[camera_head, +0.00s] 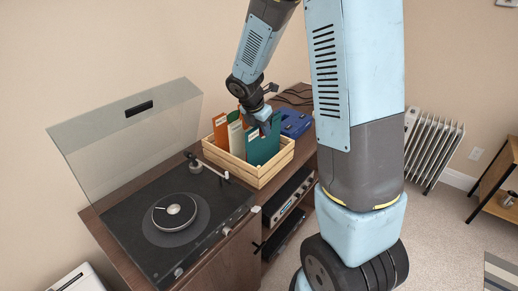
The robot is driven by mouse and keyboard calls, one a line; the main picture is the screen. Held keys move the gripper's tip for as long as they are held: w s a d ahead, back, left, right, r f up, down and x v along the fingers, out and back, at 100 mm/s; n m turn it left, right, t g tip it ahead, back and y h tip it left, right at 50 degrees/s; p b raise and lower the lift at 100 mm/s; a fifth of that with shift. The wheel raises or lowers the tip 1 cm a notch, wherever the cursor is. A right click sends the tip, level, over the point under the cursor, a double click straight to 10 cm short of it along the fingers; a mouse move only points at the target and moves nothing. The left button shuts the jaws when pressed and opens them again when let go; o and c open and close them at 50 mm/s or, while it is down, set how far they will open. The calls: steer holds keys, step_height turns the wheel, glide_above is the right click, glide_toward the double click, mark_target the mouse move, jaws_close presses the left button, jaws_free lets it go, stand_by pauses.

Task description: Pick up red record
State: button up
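A wooden slatted crate (238,170) stands on the brown cabinet and holds several upright record sleeves. An orange-red sleeve (220,130) stands at the crate's left end. A cream sleeve (237,138) stands beside it, and a dark green sleeve (262,148) is at the right front. Another bit of orange shows behind the cream sleeve. My gripper (266,124) reaches down from above, over the back right part of the crate, at the top of the sleeves. Its fingertips are small and partly hidden, so I cannot tell whether they are open or touch a sleeve.
A turntable (150,230) with its clear lid raised stands left of the crate. A blue case (294,123) lies just behind the crate on the right. Stereo gear (288,195) sits in the cabinet below. A white radiator (432,148) stands by the wall.

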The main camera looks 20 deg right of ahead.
jaws_close()
stand_by(0.3)
step_height(320, 180, up, 31)
stand_by(2.1)
steer(key=shift+s, duration=0.1)
